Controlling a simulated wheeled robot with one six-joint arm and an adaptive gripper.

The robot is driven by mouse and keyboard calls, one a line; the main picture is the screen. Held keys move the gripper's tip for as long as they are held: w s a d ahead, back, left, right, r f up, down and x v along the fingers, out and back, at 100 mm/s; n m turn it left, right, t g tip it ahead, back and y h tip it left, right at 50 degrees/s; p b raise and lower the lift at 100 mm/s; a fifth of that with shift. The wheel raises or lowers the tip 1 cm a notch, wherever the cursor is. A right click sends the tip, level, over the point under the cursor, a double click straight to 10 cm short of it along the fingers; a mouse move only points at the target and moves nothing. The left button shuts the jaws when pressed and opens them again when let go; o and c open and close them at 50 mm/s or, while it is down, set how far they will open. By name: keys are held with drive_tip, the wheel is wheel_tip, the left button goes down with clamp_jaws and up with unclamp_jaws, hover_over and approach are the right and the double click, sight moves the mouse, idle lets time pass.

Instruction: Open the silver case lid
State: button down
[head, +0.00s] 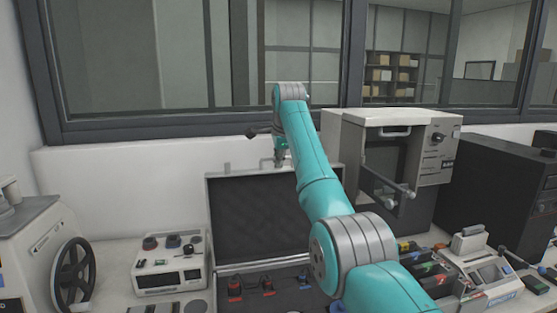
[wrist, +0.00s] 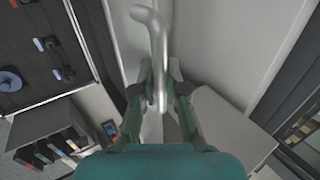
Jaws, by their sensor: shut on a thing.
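The silver case lid (head: 258,218) stands raised, close to upright, against the back of the bench in the head view, its dark lining facing forward. Its pale handle (head: 265,162) is at the top edge and shows as a bent silver bar in the wrist view (wrist: 152,28). My gripper (head: 282,156) is at the top of the lid. In the wrist view my gripper (wrist: 161,88) is shut on the handle, with one finger on each side. The case bottom (head: 250,284) holds small red and dark items in its lining. My arm hides its right part.
A white instrument (head: 170,272) with knobs stands left of the case, and a machine with a black handwheel (head: 73,275) farther left. A beige oven-like unit (head: 428,140) with its door open stands behind right. Several small devices (head: 470,265) crowd the right.

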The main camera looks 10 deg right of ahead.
drive_tip(key=c, duration=1.5)
unclamp_jaws()
drive_tip(key=shift+o, duration=0.2)
drive_tip(key=v, duration=1.2)
drive_tip(key=shift+s, duration=0.1)
